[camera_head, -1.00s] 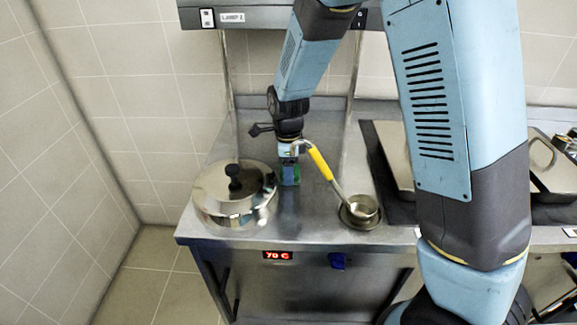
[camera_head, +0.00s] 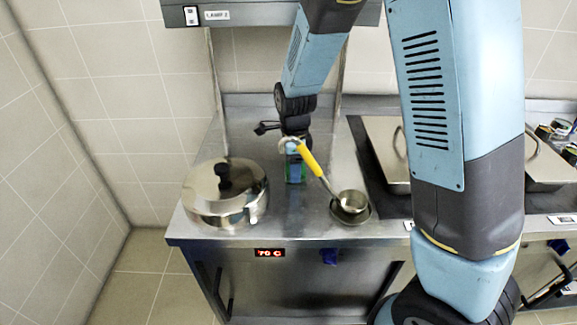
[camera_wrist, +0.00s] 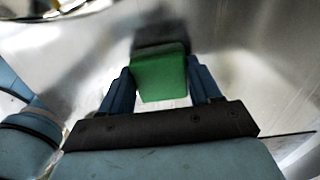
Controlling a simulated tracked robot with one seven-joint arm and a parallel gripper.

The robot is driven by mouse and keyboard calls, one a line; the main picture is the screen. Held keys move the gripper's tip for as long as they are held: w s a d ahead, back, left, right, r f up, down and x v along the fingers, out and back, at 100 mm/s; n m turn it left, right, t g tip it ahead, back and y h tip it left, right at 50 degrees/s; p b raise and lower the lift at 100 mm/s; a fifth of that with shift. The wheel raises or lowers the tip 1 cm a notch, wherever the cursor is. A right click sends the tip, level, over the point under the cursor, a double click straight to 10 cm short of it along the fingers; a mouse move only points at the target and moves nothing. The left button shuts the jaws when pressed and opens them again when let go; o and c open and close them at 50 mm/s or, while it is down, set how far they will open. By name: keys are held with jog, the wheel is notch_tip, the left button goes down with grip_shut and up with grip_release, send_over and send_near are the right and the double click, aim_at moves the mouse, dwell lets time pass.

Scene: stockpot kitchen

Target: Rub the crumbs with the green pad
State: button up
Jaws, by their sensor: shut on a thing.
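My gripper (camera_head: 295,172) is over the steel counter, between the lidded pot and the ladle. In the wrist view its two blue fingers (camera_wrist: 160,88) are shut on the green pad (camera_wrist: 162,76), one on each side. The pad also shows as a small green patch between the fingers in the head view (camera_head: 296,180). A dark shape lies just beyond the pad in the wrist view; I cannot tell whether the pad touches the counter. I cannot make out any crumbs in either view.
A lidded steel pot (camera_head: 226,205) stands close on the left. A ladle with a yellow handle (camera_head: 311,160) rests in a small round dish (camera_head: 351,213) on the right. The steel counter (camera_head: 272,222) is bare in front. Dark hob and pans lie further right.

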aim_at(304, 171)
jog(key=shift+d+f, duration=0.15)
jog(key=shift+d, duration=4.9)
jog(key=shift+s, duration=0.7)
jog(key=shift+s+a, duration=0.15)
jog(key=shift+a, duration=0.5)
jog(key=shift+a+r, duration=0.2)
jog(key=shift+a, duration=2.8)
jog(key=shift+a+f, duration=0.2)
jog(key=shift+a, duration=3.45)
jog(key=shift+r, duration=3.05)
